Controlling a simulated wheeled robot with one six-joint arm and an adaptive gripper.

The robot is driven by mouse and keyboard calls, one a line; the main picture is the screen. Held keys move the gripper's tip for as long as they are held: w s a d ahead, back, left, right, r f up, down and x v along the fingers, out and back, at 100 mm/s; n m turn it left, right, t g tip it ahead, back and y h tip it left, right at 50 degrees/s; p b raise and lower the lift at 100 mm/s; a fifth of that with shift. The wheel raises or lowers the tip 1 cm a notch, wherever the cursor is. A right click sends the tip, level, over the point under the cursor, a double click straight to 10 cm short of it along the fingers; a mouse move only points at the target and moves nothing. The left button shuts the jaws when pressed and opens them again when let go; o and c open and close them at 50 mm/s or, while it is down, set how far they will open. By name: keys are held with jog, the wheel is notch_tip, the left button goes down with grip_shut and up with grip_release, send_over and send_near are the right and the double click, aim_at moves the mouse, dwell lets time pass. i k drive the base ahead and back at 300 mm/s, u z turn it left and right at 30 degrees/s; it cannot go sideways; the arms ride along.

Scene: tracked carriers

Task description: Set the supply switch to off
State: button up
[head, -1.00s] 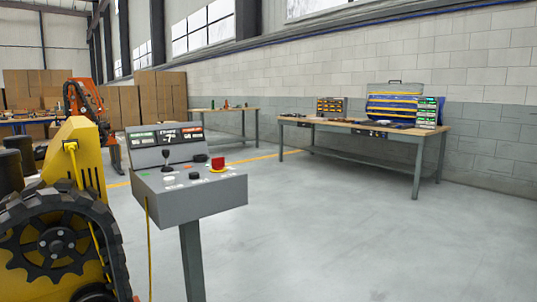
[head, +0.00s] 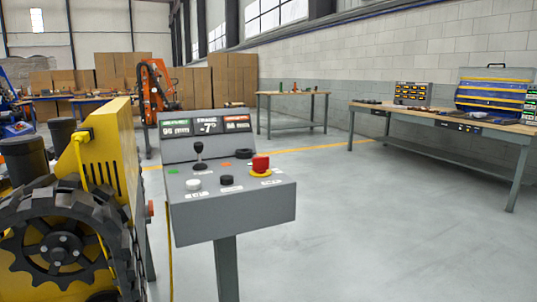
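A grey control console (head: 240,222) stands on a post left of centre in the head view. Its sloped top carries a black joystick (head: 199,155), a red mushroom button (head: 261,163) on a yellow base, a white knob (head: 193,185) and a black knob (head: 227,180). Another dark knob (head: 243,153) sits further back. The labels are too small to read, so I cannot tell which control is the supply switch. A display panel (head: 207,126) at the back shows lit numbers. My gripper is not in view.
A yellow tracked carrier (head: 100,160) with a black track stands close on the left, beside the console. An orange robot arm (head: 155,90) is behind. A workbench (head: 440,118) with cases stands at the right, a smaller table (head: 291,94) further back. The floor at right is clear.

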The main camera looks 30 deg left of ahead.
aim_at(260, 166)
jog(key=u, duration=0.55)
jog(key=i, duration=0.85)
jog(key=u, duration=0.75)
